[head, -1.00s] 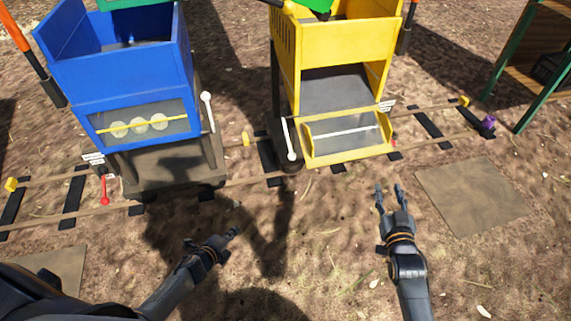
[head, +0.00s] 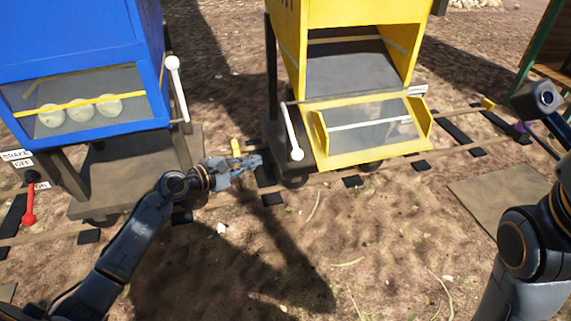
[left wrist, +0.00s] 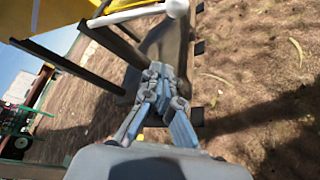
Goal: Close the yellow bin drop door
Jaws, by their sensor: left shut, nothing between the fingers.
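The yellow bin (head: 360,12) stands at the upper middle of the head view. Its drop door (head: 372,128), a clear panel in a yellow frame, hangs open, tilted outward below the dark opening. A lever with a white handle (head: 292,135) is on the bin's left side; its white knob (left wrist: 178,8) shows at the top of the left wrist view. My left gripper (head: 256,163) is shut and empty, left of and apart from the lever. It also shows in the left wrist view (left wrist: 158,85). My right gripper is not in view; my right arm is at the right edge.
A blue bin (head: 75,35) stands at the left with pale balls behind its closed door and its own white-handled lever (head: 177,85). A red lever (head: 29,205) is at far left. Rails (head: 330,172) run below the bins. The ground in front is clear.

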